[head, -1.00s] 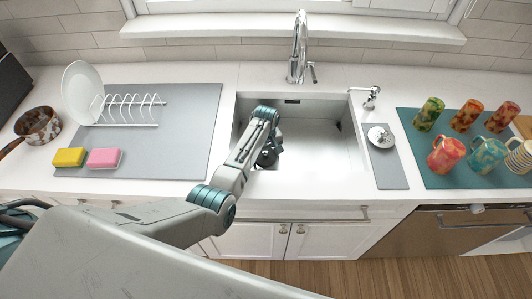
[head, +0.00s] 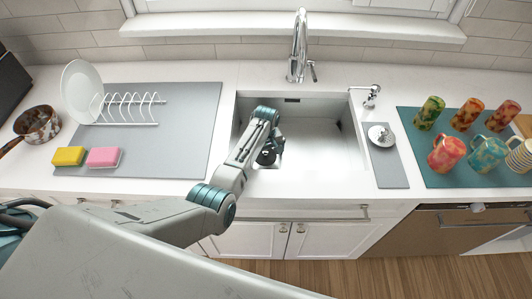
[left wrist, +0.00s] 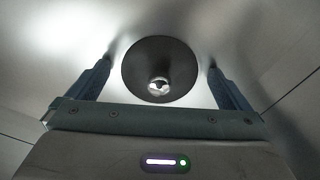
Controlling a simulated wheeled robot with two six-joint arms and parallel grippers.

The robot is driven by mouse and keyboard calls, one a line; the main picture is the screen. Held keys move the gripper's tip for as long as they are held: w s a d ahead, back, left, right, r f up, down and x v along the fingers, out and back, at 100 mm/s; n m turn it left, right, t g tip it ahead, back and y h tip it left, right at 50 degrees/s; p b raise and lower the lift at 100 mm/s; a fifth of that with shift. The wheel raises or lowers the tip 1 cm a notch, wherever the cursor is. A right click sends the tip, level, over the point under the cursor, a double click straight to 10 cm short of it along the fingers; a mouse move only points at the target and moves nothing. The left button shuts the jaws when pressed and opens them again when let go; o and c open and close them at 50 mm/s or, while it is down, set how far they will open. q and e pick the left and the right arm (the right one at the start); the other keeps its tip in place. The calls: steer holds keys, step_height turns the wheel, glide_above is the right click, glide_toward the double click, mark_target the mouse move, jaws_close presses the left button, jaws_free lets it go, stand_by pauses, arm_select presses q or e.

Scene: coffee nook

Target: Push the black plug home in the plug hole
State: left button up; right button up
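The black plug (left wrist: 140,68) is a round black disc with a shiny metal knob at its middle. In the left wrist view it lies on the pale sink floor between my left gripper's (left wrist: 159,64) two fingers, which are spread wide and show no contact with its rim. In the head view my left gripper (head: 267,160) points down into the left part of the sink, with the dark plug area mostly hidden by it. The plug hole is hidden, so I cannot tell how deep the plug sits. My right gripper is not in view.
Left are a dish rack (head: 130,110), sponges (head: 104,157) and a pan (head: 38,124). Right are a silver round item (head: 381,137) and several mugs (head: 446,154). The right part of the sink is empty.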

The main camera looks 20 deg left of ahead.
arm_select(q)
steer(key=shift+r, duration=0.15)
step_height(320, 180, up, 10)
steer(key=b, duration=0.1)
steer(key=shift+r+b, duration=0.25)
steer(key=shift+b, duration=0.05)
stand_by(0.3)
